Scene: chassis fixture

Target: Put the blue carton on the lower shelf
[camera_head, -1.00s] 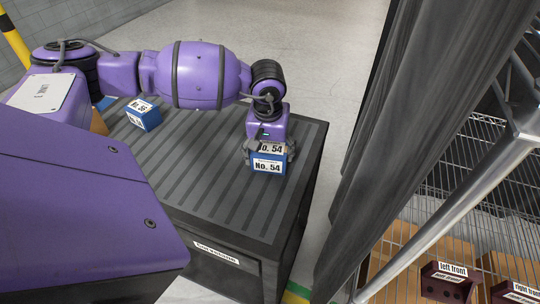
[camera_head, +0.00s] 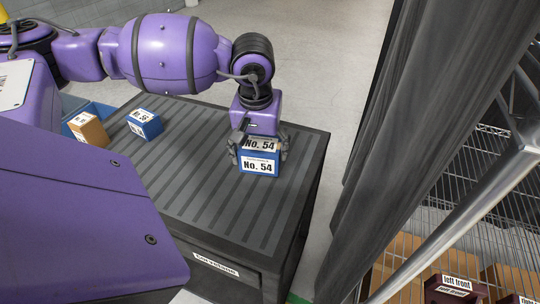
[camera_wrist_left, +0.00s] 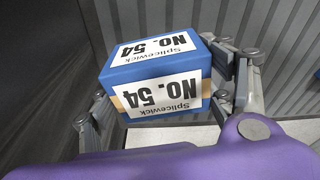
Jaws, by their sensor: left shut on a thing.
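A blue carton marked No. 54 (camera_head: 258,167) is at the right part of the ribbed bench top. My left gripper (camera_head: 259,150) comes down over it and is shut on it, a finger on each side. In the left wrist view the blue carton (camera_wrist_left: 160,75) shows its labels upside down between the fingers. I cannot tell whether it touches the bench. A second blue carton, apparently No. 56 (camera_head: 145,124), stands farther left. A wire shelf (camera_head: 500,240) is at the right, partly hidden; its lower level holds brown boxes. My right gripper is not in view.
The bench (camera_head: 200,215) has a labelled front and bare space around the cartons. An orange carton (camera_head: 88,130) and a blue bin (camera_head: 100,108) are at its left. A dark drape or panel (camera_head: 395,130) stands between bench and shelf. A box labelled left front (camera_head: 455,288) is low right.

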